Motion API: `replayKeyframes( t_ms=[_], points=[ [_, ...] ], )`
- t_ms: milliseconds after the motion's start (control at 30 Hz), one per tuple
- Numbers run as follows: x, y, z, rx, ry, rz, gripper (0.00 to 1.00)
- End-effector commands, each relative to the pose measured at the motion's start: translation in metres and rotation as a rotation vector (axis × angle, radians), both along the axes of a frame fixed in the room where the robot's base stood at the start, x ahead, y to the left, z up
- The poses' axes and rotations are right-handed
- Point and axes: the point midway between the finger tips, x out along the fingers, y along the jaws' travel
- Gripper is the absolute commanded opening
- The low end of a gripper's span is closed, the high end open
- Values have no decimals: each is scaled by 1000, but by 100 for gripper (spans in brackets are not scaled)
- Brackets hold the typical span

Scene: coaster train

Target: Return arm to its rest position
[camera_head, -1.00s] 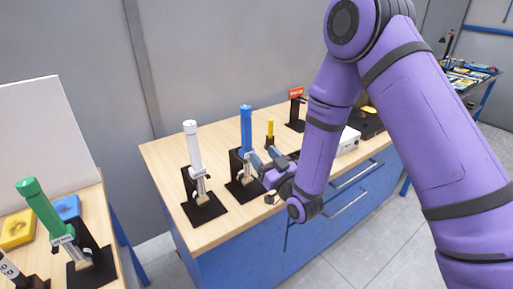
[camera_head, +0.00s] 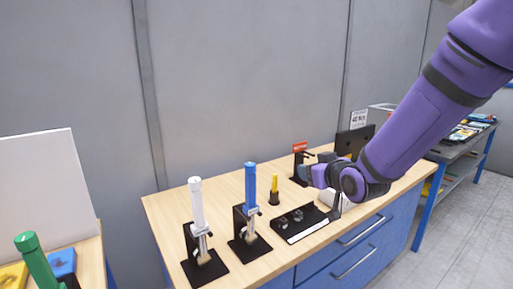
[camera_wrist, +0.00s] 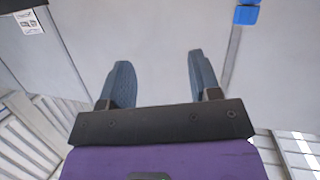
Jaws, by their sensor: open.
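My gripper (camera_wrist: 157,82) shows in the wrist view with its two grey fingers spread wide apart and nothing between them. The wall fills most of the view beyond it. In the head view my purple arm comes in from the right, and my gripper (camera_head: 308,172) is above the back right part of the wooden bench (camera_head: 160,215).
A white-topped cylinder (camera_head: 196,205) and a blue one (camera_head: 250,185) stand upright on black stands. A small yellow cylinder (camera_head: 274,187) and a black tray (camera_head: 312,228) are to their right. A green cylinder (camera_head: 35,262) and white panel (camera_head: 45,190) are at left.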

Motion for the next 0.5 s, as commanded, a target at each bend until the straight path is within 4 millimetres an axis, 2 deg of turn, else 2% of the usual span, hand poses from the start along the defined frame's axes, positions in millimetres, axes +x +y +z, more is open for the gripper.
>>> replayKeyframes(
  t_ms=[33,267,500],
  points=[
    [-7,-11,12,-12,25,-23,57],
    [-49,-55,44,-61,186,-121,57],
    [-110,-96,70,-86,363,-219,57]
  ],
)
